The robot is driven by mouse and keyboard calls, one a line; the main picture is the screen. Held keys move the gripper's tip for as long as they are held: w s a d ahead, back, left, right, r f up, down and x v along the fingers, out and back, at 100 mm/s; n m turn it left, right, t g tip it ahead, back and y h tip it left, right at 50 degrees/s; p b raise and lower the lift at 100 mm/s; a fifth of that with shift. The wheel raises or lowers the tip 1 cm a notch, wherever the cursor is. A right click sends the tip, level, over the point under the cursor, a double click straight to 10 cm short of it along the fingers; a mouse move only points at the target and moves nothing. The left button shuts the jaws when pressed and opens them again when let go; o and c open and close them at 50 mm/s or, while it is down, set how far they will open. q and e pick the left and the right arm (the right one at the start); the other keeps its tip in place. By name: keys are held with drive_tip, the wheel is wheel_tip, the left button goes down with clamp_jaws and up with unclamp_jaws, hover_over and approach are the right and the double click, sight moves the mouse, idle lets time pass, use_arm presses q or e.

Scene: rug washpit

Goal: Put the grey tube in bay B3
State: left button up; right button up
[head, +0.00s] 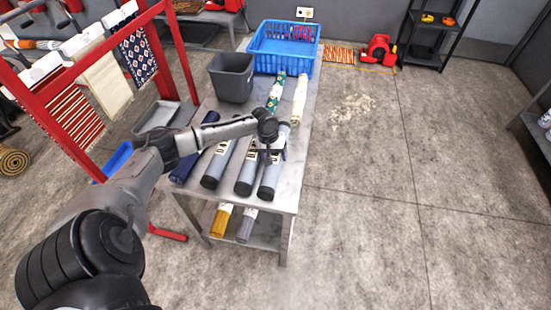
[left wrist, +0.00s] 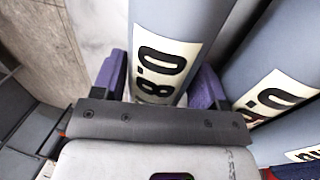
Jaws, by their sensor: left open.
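Three grey tubes with black ends and white labels lie side by side on the metal table: a left one (head: 217,163), a middle one (head: 246,172) and a right one (head: 269,178). My left gripper (head: 275,154) is over the right tube. In the left wrist view the purple fingers of my left gripper (left wrist: 158,88) are open, one on each side of a grey tube (left wrist: 172,30) with a black-lettered label. Whether they touch it I cannot tell. Neighbouring grey tubes (left wrist: 285,60) lie to its right. No sign reading B3 is legible. My right gripper is not in view.
The table (head: 286,198) also holds a dark blue roll (head: 186,165), a grey bin (head: 231,76), a blue crate (head: 284,53), a green patterned roll (head: 275,92) and a cream roll (head: 299,98). A red rack (head: 82,50) stands left. The floor right is open.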

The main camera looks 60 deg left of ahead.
use_arm(q)
drive_tip(key=shift+c, duration=0.4)
drive_tip(key=c, duration=1)
drive_tip(key=shift+r, duration=0.15)
clamp_jaws()
